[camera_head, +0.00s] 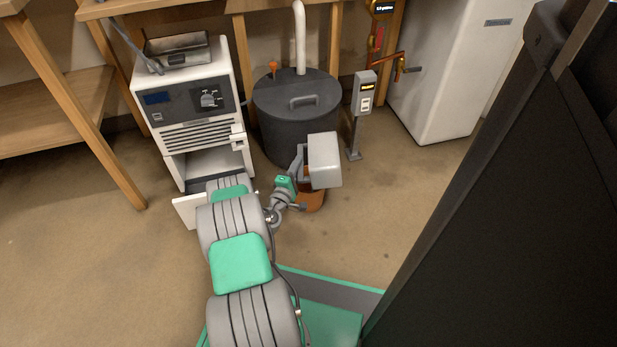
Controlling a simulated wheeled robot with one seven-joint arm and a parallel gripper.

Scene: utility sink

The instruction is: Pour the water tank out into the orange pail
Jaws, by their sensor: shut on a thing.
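The water tank (325,160) is a light grey box. My gripper (301,166) is shut on its left side and holds it up. The orange pail (313,199) stands on the floor, below the tank in the picture. The tank and my gripper hide much of the pail, including most of its rim. I cannot tell how far the tank is tilted or whether water is coming out.
A white machine (195,100) with an open lower compartment stands to the left. A dark round drum (290,110) with a lid stands behind the pail. A grey post (356,130) with a small display stands to the right. Floor right of the pail is clear.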

